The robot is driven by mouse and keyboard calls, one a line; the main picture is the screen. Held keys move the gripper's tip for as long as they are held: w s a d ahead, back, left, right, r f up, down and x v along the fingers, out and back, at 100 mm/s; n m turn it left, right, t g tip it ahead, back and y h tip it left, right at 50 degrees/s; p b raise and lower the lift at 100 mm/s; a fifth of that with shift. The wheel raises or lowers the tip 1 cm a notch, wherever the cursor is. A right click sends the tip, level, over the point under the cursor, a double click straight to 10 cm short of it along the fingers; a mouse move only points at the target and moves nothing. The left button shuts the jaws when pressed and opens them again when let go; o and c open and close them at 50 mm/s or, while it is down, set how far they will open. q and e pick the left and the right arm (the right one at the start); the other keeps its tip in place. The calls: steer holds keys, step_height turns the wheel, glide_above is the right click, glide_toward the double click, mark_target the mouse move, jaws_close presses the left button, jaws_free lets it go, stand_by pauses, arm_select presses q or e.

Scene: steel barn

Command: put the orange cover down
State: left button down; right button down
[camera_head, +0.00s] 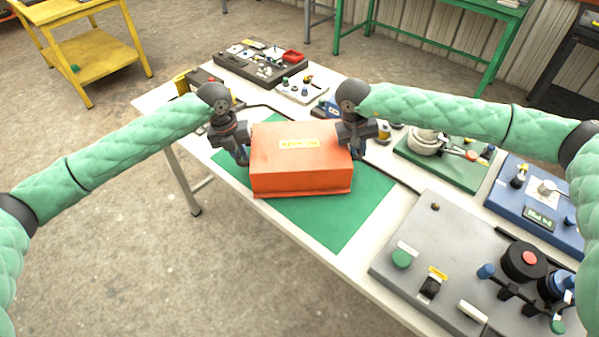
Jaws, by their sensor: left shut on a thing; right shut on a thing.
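The orange cover (300,176) is a box-shaped lid with a yellow label on its top. It is over the green mat (345,222) on the white table (285,243). I cannot tell whether its lower edge touches the mat. My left gripper (242,158) is shut on the cover's left side. My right gripper (357,153) is shut on its right side. The cover looks level, and the fingertips are partly hidden against its sides.
A grey control panel (420,225) and a blue panel (510,205) stand on the right. A green board (455,172) is behind them. A dark tray of parts (232,66) and a small white board (312,95) are at the back. Bare mat lies in front of the cover.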

arm_select(q)
steer(key=shift+f+b, duration=0.65)
steer(key=shift+f, duration=0.1)
arm_select(e)
steer(key=shift+f, duration=0.75)
arm_select(q)
steer(key=c, duration=1.5)
jaws_free()
steer(key=shift+r, duration=0.1)
arm_select(e)
steer(key=c, duration=1.4)
jaws_free()
arm_select(q)
steer(key=o, duration=0.8)
steer(key=shift+d, duration=0.1)
arm_select(e)
steer(key=shift+a, duration=0.1)
arm_select(q)
steer(key=shift+d+r, duration=0.1)
steer(key=shift+d, duration=0.1)
steer(key=shift+c, duration=0.7)
arm_select(e)
steer(key=shift+s+a, duration=0.1)
steer(key=shift+a, duration=0.05)
arm_select(q)
steer(key=shift+r, duration=0.1)
